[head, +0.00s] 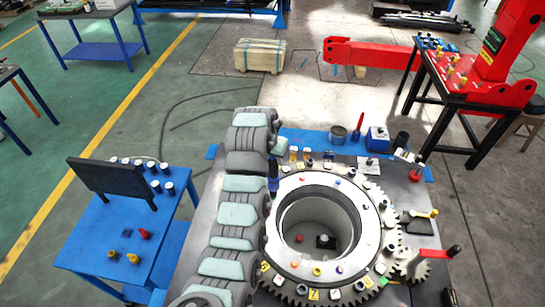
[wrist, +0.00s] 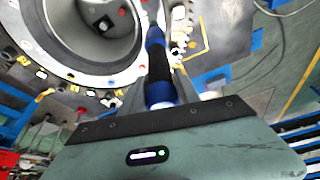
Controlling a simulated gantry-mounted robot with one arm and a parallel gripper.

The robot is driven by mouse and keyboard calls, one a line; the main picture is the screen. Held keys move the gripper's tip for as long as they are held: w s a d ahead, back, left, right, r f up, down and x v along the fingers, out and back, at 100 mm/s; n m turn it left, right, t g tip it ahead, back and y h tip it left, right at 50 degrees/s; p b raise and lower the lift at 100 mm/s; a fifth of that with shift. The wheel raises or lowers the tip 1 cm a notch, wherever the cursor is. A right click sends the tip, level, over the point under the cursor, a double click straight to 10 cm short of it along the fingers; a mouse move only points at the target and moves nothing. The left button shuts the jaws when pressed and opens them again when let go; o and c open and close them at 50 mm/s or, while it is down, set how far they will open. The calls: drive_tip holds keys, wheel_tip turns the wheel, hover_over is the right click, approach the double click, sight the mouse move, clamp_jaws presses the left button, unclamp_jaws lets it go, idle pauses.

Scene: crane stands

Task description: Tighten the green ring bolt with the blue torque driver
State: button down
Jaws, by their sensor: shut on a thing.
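The blue torque driver (head: 273,184) is upright at the upper left edge of the pale bolt ring (head: 290,262). My gripper (head: 275,160) is shut on it from above. In the wrist view the driver (wrist: 157,62) shows as a blue and black handle, its shaft pointing at the ring's rim (wrist: 60,70). I cannot tell whether its tip touches anything. A small green spot (head: 383,281) shows at the ring's lower right edge; I cannot tell whether it is the green ring bolt. Other coloured bolts sit around the ring.
My arm covers the bench left of the ring. A blue side table (head: 100,245) with a dark panel and several white-topped parts stands at left. Loose tools and a blue box (head: 377,139) lie around the ring. A gear (head: 408,268) is at its right.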

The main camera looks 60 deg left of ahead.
drive_tip(key=shift+f, duration=0.6)
drive_tip(key=shift+f+b, duration=0.15)
drive_tip(key=shift+b, duration=1.25)
idle(3.7)
drive_tip(key=shift+r, duration=2.7)
drive_tip(key=shift+w, duration=0.15)
